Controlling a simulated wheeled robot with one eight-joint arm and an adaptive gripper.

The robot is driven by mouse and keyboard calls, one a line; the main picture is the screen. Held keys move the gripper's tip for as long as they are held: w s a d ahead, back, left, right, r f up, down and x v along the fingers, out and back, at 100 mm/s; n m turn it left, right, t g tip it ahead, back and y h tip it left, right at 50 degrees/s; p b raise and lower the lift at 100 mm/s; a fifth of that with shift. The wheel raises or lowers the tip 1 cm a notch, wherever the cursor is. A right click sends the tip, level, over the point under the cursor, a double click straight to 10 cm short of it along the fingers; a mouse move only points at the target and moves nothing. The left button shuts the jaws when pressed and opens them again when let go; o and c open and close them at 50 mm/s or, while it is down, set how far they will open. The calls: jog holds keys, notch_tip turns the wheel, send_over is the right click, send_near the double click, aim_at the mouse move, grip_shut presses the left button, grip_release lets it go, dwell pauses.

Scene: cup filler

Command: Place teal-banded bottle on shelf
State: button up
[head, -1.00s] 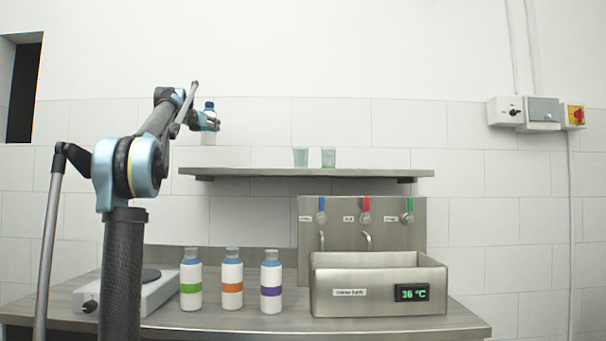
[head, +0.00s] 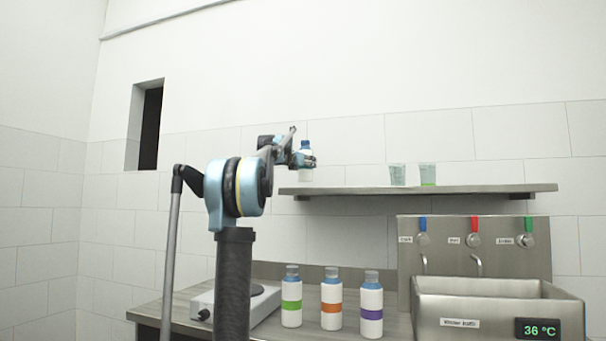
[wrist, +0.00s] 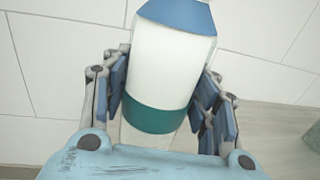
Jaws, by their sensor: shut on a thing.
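The teal-banded bottle (wrist: 165,70) is white with a blue cap and a teal band low on its body. My gripper (wrist: 165,100) is shut on it, with a finger on each side. In the head view the bottle (head: 306,174) is upright in my gripper (head: 303,160), at the left end of the wall shelf (head: 450,188). Its base is close to shelf height; I cannot tell whether it touches. The shelf surface also shows at the right of the wrist view (wrist: 275,130).
Two glasses (head: 397,175) (head: 427,174) stand on the shelf, right of the bottle. Below on the counter are green-, orange- and purple-banded bottles (head: 331,292), a white hot plate (head: 205,300) and a steel water bath (head: 500,305) under several taps. The shelf is clear between bottle and glasses.

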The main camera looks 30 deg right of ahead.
aim_at(305, 169)
jog(key=shift+f, duration=1.4)
jog(key=o, duration=1.6)
jog(key=shift+f, duration=0.1)
jog(key=shift+o, duration=0.2)
jog(key=v, duration=1.2)
jog(key=shift+a, duration=0.15)
